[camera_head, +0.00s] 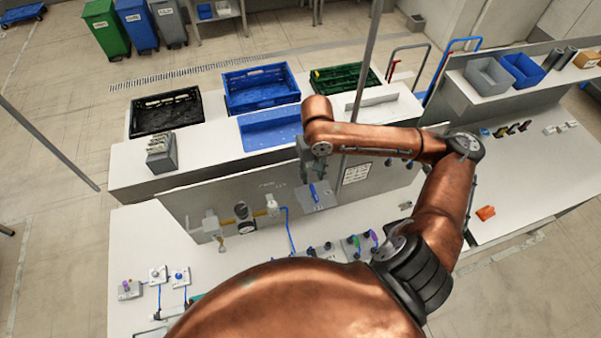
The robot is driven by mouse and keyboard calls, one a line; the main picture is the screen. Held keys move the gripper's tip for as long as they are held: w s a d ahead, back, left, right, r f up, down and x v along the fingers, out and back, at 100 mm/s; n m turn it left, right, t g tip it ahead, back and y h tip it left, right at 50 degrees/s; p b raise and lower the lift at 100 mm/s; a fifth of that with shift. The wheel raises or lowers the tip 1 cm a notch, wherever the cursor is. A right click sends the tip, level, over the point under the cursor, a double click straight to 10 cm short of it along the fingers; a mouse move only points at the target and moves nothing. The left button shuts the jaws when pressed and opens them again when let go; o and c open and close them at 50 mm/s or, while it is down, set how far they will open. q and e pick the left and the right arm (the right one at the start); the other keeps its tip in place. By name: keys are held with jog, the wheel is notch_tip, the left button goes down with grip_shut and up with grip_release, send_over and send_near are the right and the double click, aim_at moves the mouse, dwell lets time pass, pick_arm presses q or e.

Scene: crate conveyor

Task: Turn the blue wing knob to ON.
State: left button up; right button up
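A blue handle (313,192), which looks like the wing knob, stands on a grey plate (322,201) on the upright panel. It appears long and narrow, nearly upright in the picture. Its ON and OFF marks are too small to read. My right gripper (311,178) points down just above the blue handle, close to it. I cannot tell whether it touches the handle. Its fingers are small, dark and partly hidden by my copper wrist, so their opening is unclear. My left gripper is not in view.
The grey panel (180,205) also carries a gauge and valves. Small knob boxes (180,276) and purple and green knobs (373,236) stand on the white bench below. Black, blue and green crates (258,88) stand behind the panel.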

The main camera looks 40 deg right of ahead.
aim_at(314, 192)
jog(key=shift+f, duration=0.3)
jog(key=s+f, duration=0.1)
jog(key=f, duration=0.1)
jog(key=s+f+p, duration=0.1)
jog(key=s+f, duration=0.1)
jog(key=shift+s, duration=0.1)
jog(key=shift+w+f, duration=0.3)
jog(key=shift+f, duration=0.2)
jog(key=shift+w+f, duration=0.25)
jog(key=shift+f, duration=0.25)
jog(key=shift+w+f, duration=0.55)
jog(key=shift+w, duration=0.3)
jog(key=shift+s+r, duration=0.15)
jog(key=shift+s, duration=0.35)
jog(key=shift+s+r, duration=0.1)
jog(key=shift+s, duration=0.15)
jog(key=shift+c, duration=0.7)
jog(key=shift+w, duration=0.4)
jog(key=c, duration=0.5)
jog(key=shift+c, duration=0.6)
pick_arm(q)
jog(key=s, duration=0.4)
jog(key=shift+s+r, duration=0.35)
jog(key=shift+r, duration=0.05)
pick_arm(e)
jog(key=shift+s, duration=0.15)
grip_shut()
